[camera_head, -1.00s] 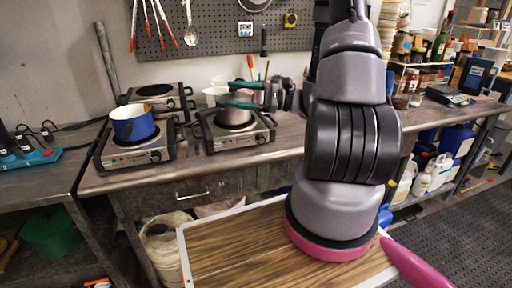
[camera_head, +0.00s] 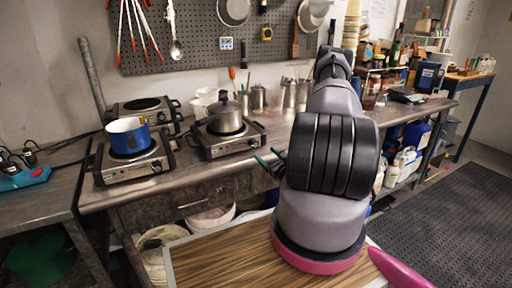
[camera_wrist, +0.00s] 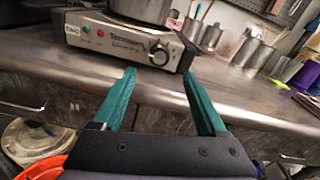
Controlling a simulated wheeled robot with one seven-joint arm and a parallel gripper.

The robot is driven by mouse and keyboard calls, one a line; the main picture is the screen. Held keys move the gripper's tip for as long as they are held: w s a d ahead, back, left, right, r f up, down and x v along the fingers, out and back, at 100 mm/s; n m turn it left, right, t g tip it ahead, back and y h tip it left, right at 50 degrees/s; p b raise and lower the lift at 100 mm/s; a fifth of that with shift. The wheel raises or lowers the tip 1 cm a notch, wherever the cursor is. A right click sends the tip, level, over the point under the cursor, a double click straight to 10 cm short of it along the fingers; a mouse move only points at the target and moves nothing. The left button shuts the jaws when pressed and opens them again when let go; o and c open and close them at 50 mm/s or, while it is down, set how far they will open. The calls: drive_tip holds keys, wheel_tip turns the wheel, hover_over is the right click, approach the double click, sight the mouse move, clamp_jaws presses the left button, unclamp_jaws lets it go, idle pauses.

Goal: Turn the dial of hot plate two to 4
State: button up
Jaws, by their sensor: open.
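The hot plate marked "TWO" (camera_wrist: 108,36) stands at the bench's front edge in the wrist view, with its dial (camera_wrist: 159,54) at the right of its front panel. The setting that the dial points to is too small to read. In the head view it is the right front hot plate (camera_head: 232,146), with a lidded steel pot (camera_head: 225,120) on it. My gripper (camera_wrist: 159,74) is open and empty, its teal fingers apart in front of and below the dial, not touching it. In the head view my gripper (camera_head: 271,162) shows at the bench's front edge, partly hidden by my arm.
A second hot plate (camera_head: 132,172) with a blue pot (camera_head: 130,138) stands to the left, and a third (camera_head: 148,108) behind it. Metal cups (camera_head: 258,97) stand behind the right hot plate. A wood-topped surface (camera_head: 215,262) lies in front of the bench.

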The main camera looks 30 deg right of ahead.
sight(256, 144)
drive_tip(key=w, duration=0.8)
drive_tip(key=shift+w+a, duration=0.15)
drive_tip(key=shift+w, duration=0.1)
drive_tip(key=shift+c, duration=0.3)
clamp_jaws()
